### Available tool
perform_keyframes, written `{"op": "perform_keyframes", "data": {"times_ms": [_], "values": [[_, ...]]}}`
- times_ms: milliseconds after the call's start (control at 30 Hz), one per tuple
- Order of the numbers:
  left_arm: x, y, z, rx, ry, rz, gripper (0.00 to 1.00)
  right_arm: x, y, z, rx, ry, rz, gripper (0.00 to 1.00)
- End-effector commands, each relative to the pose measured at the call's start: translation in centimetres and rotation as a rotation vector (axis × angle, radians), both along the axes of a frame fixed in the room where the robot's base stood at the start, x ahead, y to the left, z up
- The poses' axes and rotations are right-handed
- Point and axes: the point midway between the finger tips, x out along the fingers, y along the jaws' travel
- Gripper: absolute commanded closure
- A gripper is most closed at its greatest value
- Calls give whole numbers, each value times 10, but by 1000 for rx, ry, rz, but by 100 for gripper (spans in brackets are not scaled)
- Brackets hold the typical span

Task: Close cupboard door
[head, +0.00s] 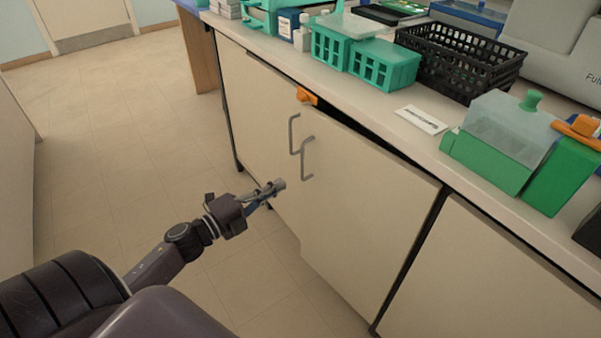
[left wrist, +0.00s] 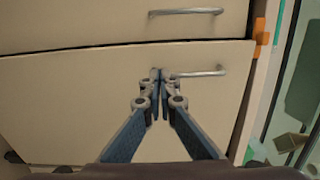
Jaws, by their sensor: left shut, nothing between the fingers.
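The cupboard door (head: 365,200) with a grey bar handle (head: 307,160) stands slightly ajar; a dark gap shows between its top edge and the counter. The adjoining door (head: 262,110) to its left has its own handle (head: 292,135) and looks flush. My left gripper (head: 278,185) is shut and empty, low in front of the doors near the ajar door's free edge. In the left wrist view its closed fingertips (left wrist: 163,76) show over a door front, beside a handle (left wrist: 205,72). I cannot tell whether they touch it. My right gripper is not in view.
An orange piece (head: 306,96) sits at the top where the doors meet. The counter above holds green racks (head: 385,66), a black basket (head: 460,58) and a green box with a clear lid (head: 510,135). The floor (head: 110,130) at left is clear.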

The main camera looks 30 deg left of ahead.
Motion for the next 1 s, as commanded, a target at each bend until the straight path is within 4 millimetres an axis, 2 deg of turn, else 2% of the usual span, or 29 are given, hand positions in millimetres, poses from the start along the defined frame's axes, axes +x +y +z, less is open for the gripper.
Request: {"op": "perform_keyframes", "data": {"times_ms": [33, 200, 400, 600, 1000], "values": [[11, -3, 1, 1, -4, -2, 100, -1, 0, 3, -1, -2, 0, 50], [42, -12, 0, 0, -2, -1, 100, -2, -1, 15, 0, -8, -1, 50], [67, -20, 0, 0, -1, -1, 100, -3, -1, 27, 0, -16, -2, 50], [78, -23, 0, -1, 0, -1, 100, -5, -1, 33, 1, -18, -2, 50], [80, -23, 0, -1, -1, -4, 100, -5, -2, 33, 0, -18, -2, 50]]}}
